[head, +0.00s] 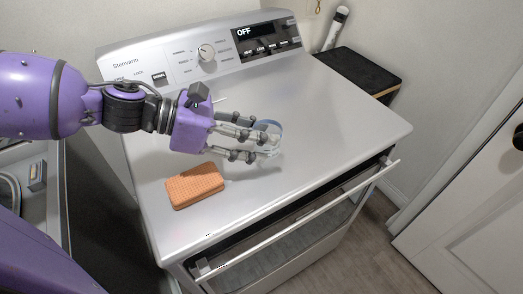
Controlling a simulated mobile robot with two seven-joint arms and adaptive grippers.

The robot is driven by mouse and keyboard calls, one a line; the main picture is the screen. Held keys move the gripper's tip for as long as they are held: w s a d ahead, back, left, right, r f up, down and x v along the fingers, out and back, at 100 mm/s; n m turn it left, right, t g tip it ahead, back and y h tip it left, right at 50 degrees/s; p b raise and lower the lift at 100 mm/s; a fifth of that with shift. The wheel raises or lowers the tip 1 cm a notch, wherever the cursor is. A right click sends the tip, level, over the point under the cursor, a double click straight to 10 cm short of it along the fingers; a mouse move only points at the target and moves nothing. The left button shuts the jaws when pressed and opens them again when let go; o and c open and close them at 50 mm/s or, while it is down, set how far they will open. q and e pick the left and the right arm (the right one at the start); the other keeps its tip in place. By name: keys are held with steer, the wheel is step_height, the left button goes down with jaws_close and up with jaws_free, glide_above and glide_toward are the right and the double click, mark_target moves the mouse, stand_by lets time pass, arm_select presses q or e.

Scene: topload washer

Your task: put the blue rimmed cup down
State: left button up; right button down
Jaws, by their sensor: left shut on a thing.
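The blue-rimmed cup (270,127) is small and pale, with a blue edge. It is between the fingertips of my left gripper (264,140), which is shut on it. The fingers cover much of the cup. The cup is over the middle of the washer's grey top (328,120); I cannot tell whether it touches the surface. My right gripper is not in view.
An orange textured sponge-like block (194,185) lies on the top, just below my left gripper. The control panel (200,55) rises along the back. The top is clear to the right. A front door with a handle (300,222) is below the front edge.

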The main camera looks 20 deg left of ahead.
mark_target(257, 146)
arm_select(q)
steer(key=shift+w+f, duration=0.35)
steer(key=shift+f, duration=0.05)
step_height(257, 146, down, 2)
steer(key=shift+w+f+b, duration=0.1)
steer(key=shift+b, duration=0.5)
steer(key=shift+f, duration=0.45)
steer(key=shift+f, duration=0.2)
steer(key=o, duration=1.1)
steer(key=shift+o, duration=0.2)
steer(key=shift+r, duration=0.15)
